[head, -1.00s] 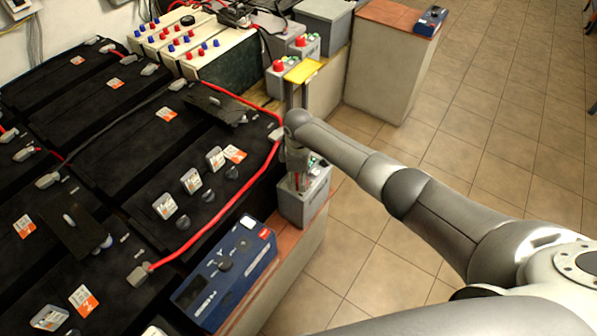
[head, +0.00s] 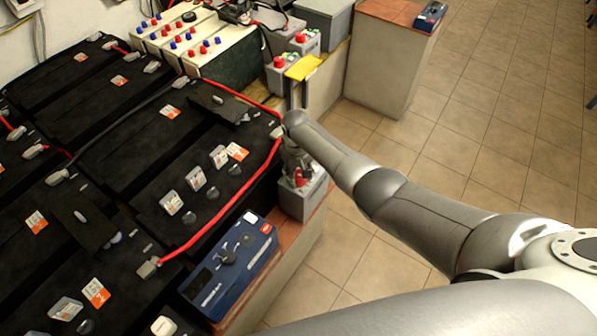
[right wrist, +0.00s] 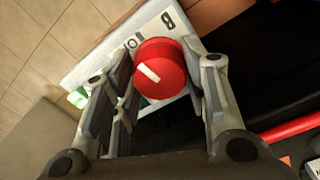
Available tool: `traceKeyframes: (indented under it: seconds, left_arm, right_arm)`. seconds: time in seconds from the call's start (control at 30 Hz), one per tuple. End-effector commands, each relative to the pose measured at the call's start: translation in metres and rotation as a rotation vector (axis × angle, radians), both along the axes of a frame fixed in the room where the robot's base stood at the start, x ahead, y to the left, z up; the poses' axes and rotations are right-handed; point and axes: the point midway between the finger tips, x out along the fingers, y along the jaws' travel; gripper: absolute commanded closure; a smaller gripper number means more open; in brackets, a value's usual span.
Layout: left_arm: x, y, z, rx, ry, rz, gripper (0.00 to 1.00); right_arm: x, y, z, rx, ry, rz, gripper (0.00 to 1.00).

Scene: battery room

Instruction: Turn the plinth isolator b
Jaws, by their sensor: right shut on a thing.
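The plinth isolator marked B is a light grey box (head: 303,203) with a red knob (head: 299,176), on the brown-topped ledge beside the batteries. My right gripper (head: 296,163) reaches over it from above. The right wrist view shows the red knob (right wrist: 172,60) between the fingers of my right gripper (right wrist: 162,78), which is shut on it. The knob's white pointer mark lies diagonally, one end towards the upper left. The letter B and position marks show on the white top plate (right wrist: 150,30). Green patches show beside and below the knob. My left gripper is out of view.
Black batteries (head: 130,150) with a red cable (head: 225,208) lie to the left. Two more red-knobbed grey boxes (head: 281,76) and a yellow plate (head: 304,68) stand behind.

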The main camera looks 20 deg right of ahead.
Motion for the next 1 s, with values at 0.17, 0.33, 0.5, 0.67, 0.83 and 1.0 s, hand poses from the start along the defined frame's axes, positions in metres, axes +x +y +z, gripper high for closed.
traceKeyframes:
  seconds: [0.17,0.33,0.5,0.67,0.83,1.0]
  left_arm:
    - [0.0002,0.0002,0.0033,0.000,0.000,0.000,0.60]
    - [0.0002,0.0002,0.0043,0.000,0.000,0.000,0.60]
    - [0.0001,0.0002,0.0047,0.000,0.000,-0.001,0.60]
    - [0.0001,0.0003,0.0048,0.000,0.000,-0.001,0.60]
    - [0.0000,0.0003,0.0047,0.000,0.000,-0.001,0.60]
    - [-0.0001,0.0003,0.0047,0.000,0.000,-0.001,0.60]
  right_arm:
    - [0.0004,-0.0001,0.0011,-0.001,0.000,-0.096,0.83]
    - [0.0006,0.0004,0.0010,0.000,0.000,-0.152,0.83]
    - [0.0006,0.0002,0.0007,-0.001,0.000,-0.178,0.83]
    - [0.0007,0.0001,0.0006,-0.001,-0.001,-0.184,0.83]
    - [0.0008,0.0001,0.0007,0.000,-0.001,-0.184,0.83]
    - [0.0009,0.0001,0.0007,0.000,-0.001,-0.184,0.49]
